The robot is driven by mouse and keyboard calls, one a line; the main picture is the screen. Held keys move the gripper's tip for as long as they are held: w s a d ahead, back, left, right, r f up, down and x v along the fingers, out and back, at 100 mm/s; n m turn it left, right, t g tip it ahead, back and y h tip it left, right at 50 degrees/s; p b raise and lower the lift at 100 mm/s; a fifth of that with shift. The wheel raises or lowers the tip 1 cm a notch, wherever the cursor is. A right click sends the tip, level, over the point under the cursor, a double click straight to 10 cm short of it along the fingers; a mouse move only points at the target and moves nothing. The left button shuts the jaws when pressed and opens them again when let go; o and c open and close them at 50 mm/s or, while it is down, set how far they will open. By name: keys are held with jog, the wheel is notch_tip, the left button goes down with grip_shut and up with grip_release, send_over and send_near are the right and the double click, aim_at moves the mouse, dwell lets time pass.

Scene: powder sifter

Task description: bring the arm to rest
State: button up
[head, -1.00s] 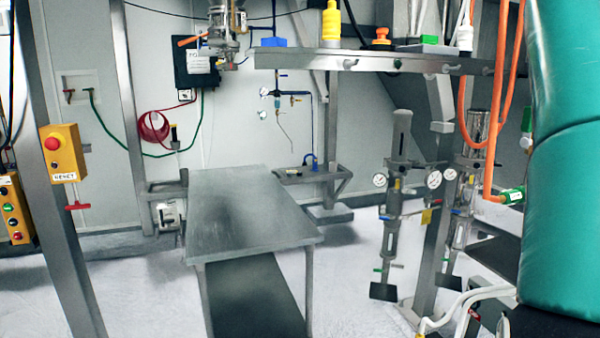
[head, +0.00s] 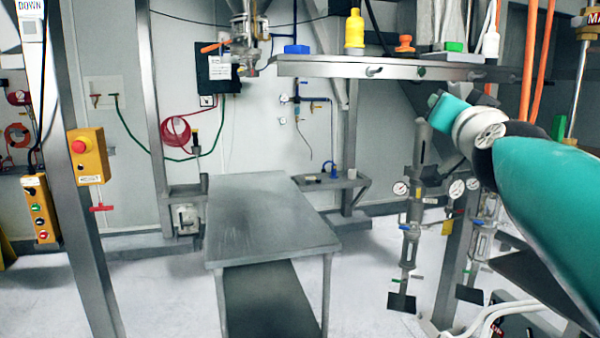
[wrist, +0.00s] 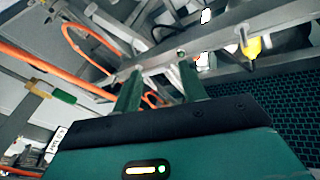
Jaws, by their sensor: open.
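My gripper (wrist: 161,72) shows in the wrist view. Its two dark green fingers stand apart with nothing between them, so it is open and empty. Beyond the fingers, the wrist view shows a grey metal beam (wrist: 225,38) crossing at a slant; I cannot tell how far off it is. In the head view my teal arm reaches in from the lower right up to a grey joint and a small teal block, in front of the frame on the right. The fingers cannot be made out in the head view.
A metal rail (head: 330,67) carries a yellow bottle (head: 354,34) and an orange knob (head: 404,45) near my arm. Orange hoses (head: 530,60) hang at the right. A grey metal table (head: 265,215) stands in the middle. A yellow button box (head: 88,157) is at left. Floor is clear left of the table.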

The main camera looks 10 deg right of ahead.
jog(key=s+a+f+n+g+y, duration=0.25)
jog(key=a+f, duration=0.35)
jog(key=f, duration=0.4)
jog(key=s+a+f+n+g+y, duration=0.2)
jog(key=a+f+n+g+y, duration=0.3)
jog(key=f, duration=0.6)
jog(key=s+a+f+g+h, duration=0.1)
jog(key=s+a+f+g, duration=0.1)
jog(key=s+f, duration=0.5)
jog(key=s+a+f+g+h, duration=0.1)
jog(key=s+a+f+g, duration=0.1)
jog(key=s+f+g, duration=0.2)
jog(key=s+f, duration=0.3)
jog(key=f, duration=0.5)
jog(key=shift+s, duration=0.25)
jog(key=shift+f+h, duration=0.1)
jog(key=shift+h, duration=0.15)
jog(key=shift+c, duration=0.4)
jog(key=shift+c, duration=0.2)
jog(key=shift+d, duration=0.1)
